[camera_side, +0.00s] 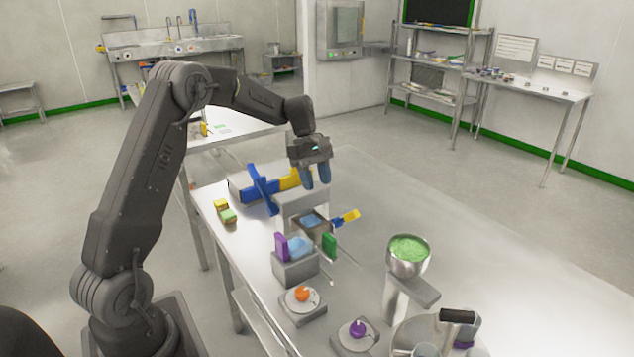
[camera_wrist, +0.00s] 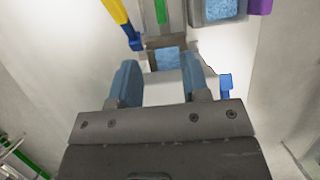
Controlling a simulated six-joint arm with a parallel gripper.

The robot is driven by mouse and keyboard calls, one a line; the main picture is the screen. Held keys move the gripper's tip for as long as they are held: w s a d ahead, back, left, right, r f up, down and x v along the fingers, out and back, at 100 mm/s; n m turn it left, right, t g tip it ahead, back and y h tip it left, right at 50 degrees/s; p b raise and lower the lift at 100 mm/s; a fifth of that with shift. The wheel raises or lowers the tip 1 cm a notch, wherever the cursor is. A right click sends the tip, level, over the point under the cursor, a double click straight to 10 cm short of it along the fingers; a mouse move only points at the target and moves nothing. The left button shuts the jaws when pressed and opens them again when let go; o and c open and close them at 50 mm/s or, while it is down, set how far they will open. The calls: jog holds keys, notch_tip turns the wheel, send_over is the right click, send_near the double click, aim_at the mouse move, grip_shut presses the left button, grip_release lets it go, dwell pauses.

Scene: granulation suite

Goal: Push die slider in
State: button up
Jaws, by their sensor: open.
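The part that looks like the die slider is a small metal block with a square blue-filled cavity (camera_side: 311,221), in front of a grey metal block (camera_side: 303,203). The cavity also shows in the wrist view (camera_wrist: 167,57), just beyond my fingertips. A yellow handle (camera_side: 350,216) sticks out to its right; in the wrist view the yellow handle (camera_wrist: 117,14) is at upper left. My gripper (camera_side: 317,183) is open and empty above and behind the slider, fingers pointing down. In the wrist view my gripper (camera_wrist: 160,70) has its two blue fingers apart. Contact with the slider cannot be told.
A grey box with blue fill (camera_side: 296,270) stands in front, with a purple plate (camera_side: 281,247) and green plate (camera_side: 329,245). A bowl of green granules (camera_side: 408,252) stands right. The table's far right is clear.

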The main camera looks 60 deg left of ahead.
aim_at(318, 232)
jog(key=o, duration=0.3)
jog(key=shift+d+m, duration=0.2)
jog(key=shift+m, duration=0.2)
jog(key=d+m+y, duration=0.1)
jog(key=m, duration=0.2)
jog(key=d+f+m+y, duration=0.1)
jog(key=m, duration=0.3)
jog(key=d+m, duration=0.1)
jog(key=m, duration=0.2)
jog(key=shift+s+d+f+m+y, duration=0.2)
jog(key=shift+d+f+m+y, duration=0.1)
jog(key=shift+d+y, duration=0.1)
jog(key=f+m, duration=0.2)
jog(key=f, duration=0.2)
jog(key=d+f+m+y, duration=0.1)
jog(key=f+m, duration=0.1)
jog(key=f, duration=0.3)
jog(key=f+m, duration=0.2)
jog(key=f, duration=0.3)
jog(key=shift+d+f+m+y, duration=0.1)
jog(key=shift+d+m+y, duration=0.2)
jog(key=c, duration=1)
jog(key=shift+a, duration=2.1)
